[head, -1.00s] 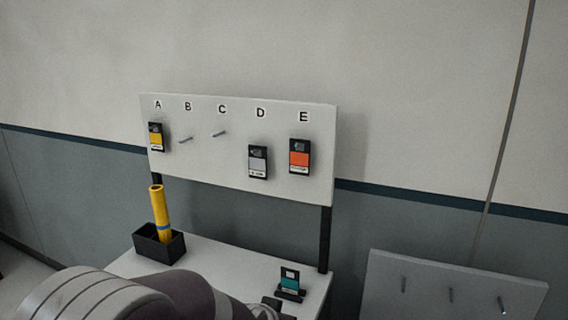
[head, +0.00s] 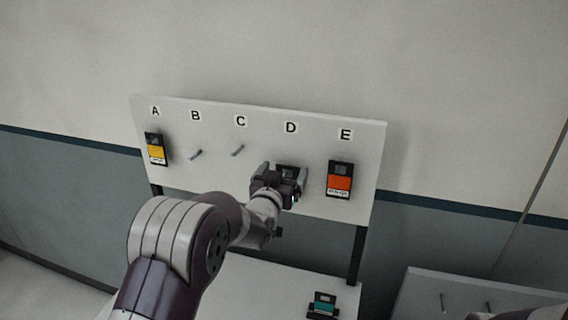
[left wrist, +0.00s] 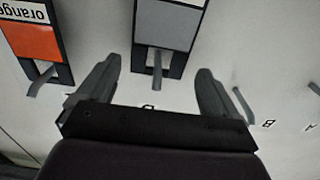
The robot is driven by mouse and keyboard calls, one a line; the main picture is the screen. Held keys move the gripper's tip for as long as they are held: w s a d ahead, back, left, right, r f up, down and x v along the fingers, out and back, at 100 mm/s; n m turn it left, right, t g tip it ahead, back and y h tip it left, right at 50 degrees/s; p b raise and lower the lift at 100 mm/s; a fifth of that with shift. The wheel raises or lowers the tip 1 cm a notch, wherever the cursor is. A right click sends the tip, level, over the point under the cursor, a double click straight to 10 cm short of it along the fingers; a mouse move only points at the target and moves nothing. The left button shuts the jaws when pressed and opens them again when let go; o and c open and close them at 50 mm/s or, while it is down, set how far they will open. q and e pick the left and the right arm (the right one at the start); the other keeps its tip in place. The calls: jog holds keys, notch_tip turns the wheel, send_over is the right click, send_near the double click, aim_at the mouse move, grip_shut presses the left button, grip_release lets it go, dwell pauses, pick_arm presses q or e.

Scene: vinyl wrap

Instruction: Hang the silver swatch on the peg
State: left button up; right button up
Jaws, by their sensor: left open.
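The silver swatch (left wrist: 168,25) is a card with a black frame and a grey face. It hangs on the peg (left wrist: 157,72) under letter D, and the peg shows through its slot. In the head view it is mostly hidden behind my left gripper (head: 283,175). My left gripper is open in front of the board. In the left wrist view its fingers (left wrist: 158,75) stand on either side of the swatch's slotted end, with gaps on both sides. The empty pegs under B (head: 196,155) and C (head: 238,150) also show.
The white board (head: 220,120) also holds a yellow swatch (head: 156,151) at A and an orange swatch (head: 339,181) at E, close to the left gripper. A teal swatch (head: 322,305) stands on the table below.

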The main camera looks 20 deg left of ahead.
pick_arm(q)
jog(key=shift+w, duration=0.35)
jog(key=shift+s+d+r, duration=0.1)
jog(key=shift+d, duration=0.2)
jog(key=shift+a, duration=0.2)
jog(key=c, duration=1.1)
jog(key=shift+d+r, duration=0.1)
jog(key=shift+r, duration=0.4)
jog(key=shift+s, duration=0.45)
jog(key=shift+s+r+b, duration=0.15)
jog(key=shift+s+b, duration=0.95)
jog(key=shift+s, duration=1.45)
